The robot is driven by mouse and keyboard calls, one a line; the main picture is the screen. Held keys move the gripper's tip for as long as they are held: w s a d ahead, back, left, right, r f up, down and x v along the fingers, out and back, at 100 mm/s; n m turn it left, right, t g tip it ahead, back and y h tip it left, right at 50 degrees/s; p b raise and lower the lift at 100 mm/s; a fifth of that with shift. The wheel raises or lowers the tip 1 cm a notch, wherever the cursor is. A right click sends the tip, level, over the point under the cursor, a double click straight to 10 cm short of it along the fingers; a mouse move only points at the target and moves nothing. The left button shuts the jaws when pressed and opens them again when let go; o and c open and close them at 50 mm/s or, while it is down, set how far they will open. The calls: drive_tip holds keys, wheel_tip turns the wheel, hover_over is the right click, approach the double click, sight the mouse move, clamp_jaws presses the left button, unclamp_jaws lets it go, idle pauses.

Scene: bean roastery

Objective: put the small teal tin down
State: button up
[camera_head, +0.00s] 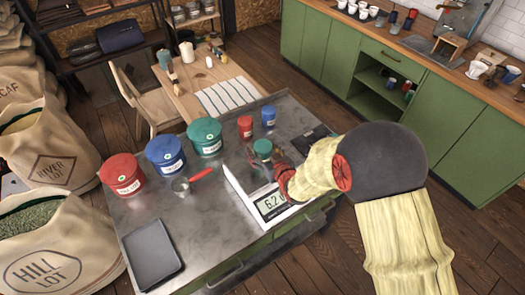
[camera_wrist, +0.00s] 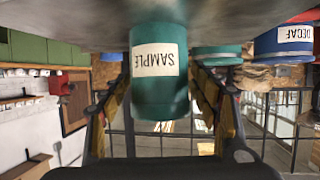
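The small teal tin (camera_head: 262,148), with a white SAMPLE label, is upright at the far part of the white scale (camera_head: 238,189) on the metal table. The wrist view is upside down; the tin (camera_wrist: 160,85) is in its middle, its base against or very near the grey surface. I cannot tell whether it touches. My gripper (camera_head: 277,162) reaches in from the right, low over the scale. In the wrist view my gripper's fingers (camera_wrist: 160,78) lie on both sides of the tin, their tips meeting its edges. The scale display reads about 6.2; its last digits are hidden.
Large red (camera_head: 122,174), blue (camera_head: 166,155) and teal (camera_head: 205,137) tins line the table's far left. Small red (camera_head: 245,127) and blue (camera_head: 268,116) tins stand behind the scale. A red-handled scoop (camera_head: 184,184) and dark tray (camera_head: 151,252) lie left. Bare metal lies between tray and scale.

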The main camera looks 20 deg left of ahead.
drive_tip(key=shift+o, duration=0.2)
drive_tip(key=shift+r, duration=0.1)
drive_tip(key=shift+s+d+r, duration=0.15)
drive_tip(key=shift+d+r, duration=0.05)
drive_tip(key=p+v, duration=0.1)
drive_tip(key=v, duration=1)
drive_tip(key=shift+s, duration=0.2)
drive_tip(key=shift+d+r, duration=0.1)
drive_tip(key=s+d+r+m+g+h, duration=0.15)
drive_tip(key=d+r+h, duration=0.25)
drive_tip(key=d+r, duration=0.45)
drive_tip(key=d+r+m+t+h, duration=0.1)
drive_tip(key=d+r+m+h, duration=0.35)
drive_tip(key=d, duration=0.75)
drive_tip(key=s+d+r+m+g, duration=0.1)
drive_tip(key=s+d+r, duration=0.3)
drive_tip(key=s, duration=0.6)
drive_tip(key=s+d+r+m+g, duration=0.1)
drive_tip(key=s+d+r+g, duration=0.2)
drive_tip(key=s, duration=0.7)
drive_tip(key=shift+s+d+r, duration=0.2)
drive_tip(key=shift+d+r, duration=0.4)
drive_tip(key=shift+d, duration=0.45)
